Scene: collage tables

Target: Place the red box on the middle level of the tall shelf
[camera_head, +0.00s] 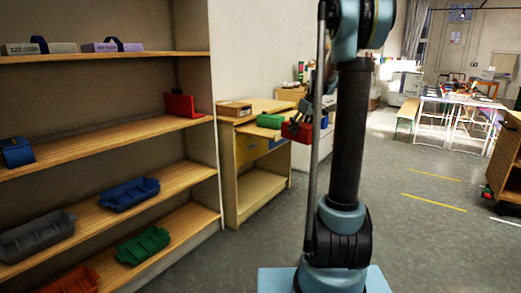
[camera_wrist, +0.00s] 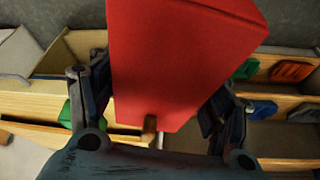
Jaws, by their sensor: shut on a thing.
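The red box (camera_head: 296,132) is held by my gripper (camera_head: 308,113), in front of the low wooden desk in the head view. In the wrist view, the red box (camera_wrist: 180,60) fills the upper middle between the two dark fingers of my gripper (camera_wrist: 155,105), which are shut on its sides. The tall shelf (camera_head: 90,146) stands at the left of the head view with several wooden levels. My gripper and the box are to the right of the shelf, apart from it. My arm partly hides the gripper in the head view.
Another red item (camera_head: 182,105) and a blue one (camera_head: 17,152) stand on a shelf level. Lower levels hold a blue tray (camera_head: 130,193), grey tray (camera_head: 38,236) and green tray (camera_head: 143,245). A green box (camera_head: 270,121) sits on the desk (camera_head: 258,190).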

